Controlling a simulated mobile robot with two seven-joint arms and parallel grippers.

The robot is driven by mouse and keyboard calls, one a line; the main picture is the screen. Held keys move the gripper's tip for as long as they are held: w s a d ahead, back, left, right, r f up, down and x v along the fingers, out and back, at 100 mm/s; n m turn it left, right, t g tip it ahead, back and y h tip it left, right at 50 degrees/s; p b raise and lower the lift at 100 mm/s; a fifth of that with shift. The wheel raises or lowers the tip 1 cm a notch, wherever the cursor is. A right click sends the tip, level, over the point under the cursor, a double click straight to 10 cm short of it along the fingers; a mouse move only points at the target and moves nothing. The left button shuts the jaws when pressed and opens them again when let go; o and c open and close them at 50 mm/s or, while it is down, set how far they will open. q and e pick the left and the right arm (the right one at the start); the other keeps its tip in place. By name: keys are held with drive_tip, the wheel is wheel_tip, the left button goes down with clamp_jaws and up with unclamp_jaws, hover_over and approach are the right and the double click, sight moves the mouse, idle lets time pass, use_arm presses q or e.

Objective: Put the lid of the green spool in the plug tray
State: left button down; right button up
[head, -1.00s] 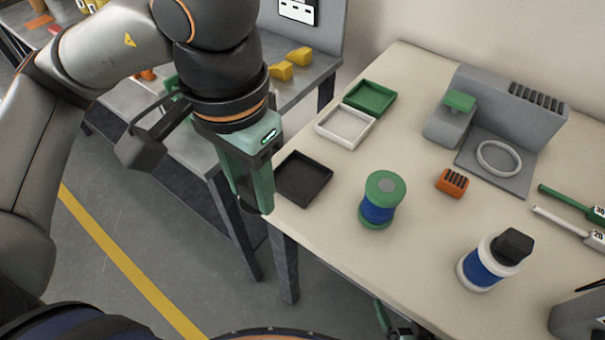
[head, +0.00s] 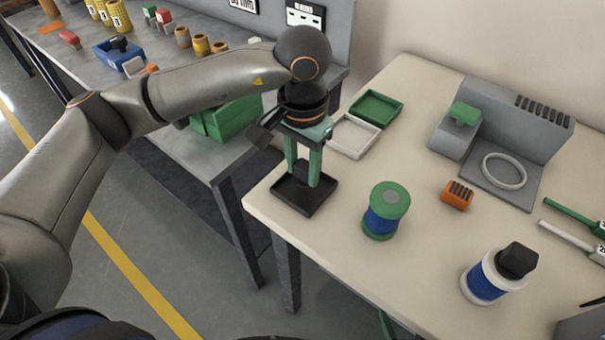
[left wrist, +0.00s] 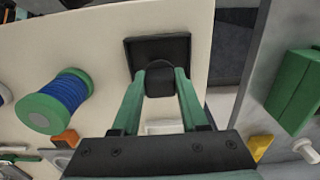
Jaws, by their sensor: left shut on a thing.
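The green spool (head: 383,212), wound with blue, stands on the beige table; its upper face shows a grey centre and no lid. It also shows in the left wrist view (left wrist: 65,92). My left gripper (head: 302,178) points down over the black tray (head: 312,203), which I take as the plug tray. In the left wrist view its green fingers are shut on a black round lid (left wrist: 160,84), seen against the tray (left wrist: 198,41). I cannot tell whether the lid touches the tray floor. Only a green sliver, perhaps of my right gripper, shows below the table's front edge.
A white tray (head: 350,152) and a green tray (head: 399,117) lie behind the black one. A white spool (head: 475,290) with a black lid (head: 517,259) stands at front right. An orange block (head: 457,195) and a grey fixture (head: 545,135) stand farther back.

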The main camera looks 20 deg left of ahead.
sight(303, 179)
use_arm(q)
drive_tip(key=shift+f, duration=1.3)
drive_tip(key=shift+f, duration=0.25)
drive_tip(key=c, duration=0.7)
unclamp_jaws()
drive_tip(key=shift+r, duration=0.1)
drive_tip(key=shift+r+p, duration=0.3)
drive_tip(key=shift+r, duration=0.05)
wheel_tip(303, 179, up, 12)
drive_tip(key=shift+s+f, duration=0.1)
drive_tip(key=shift+f, duration=0.05)
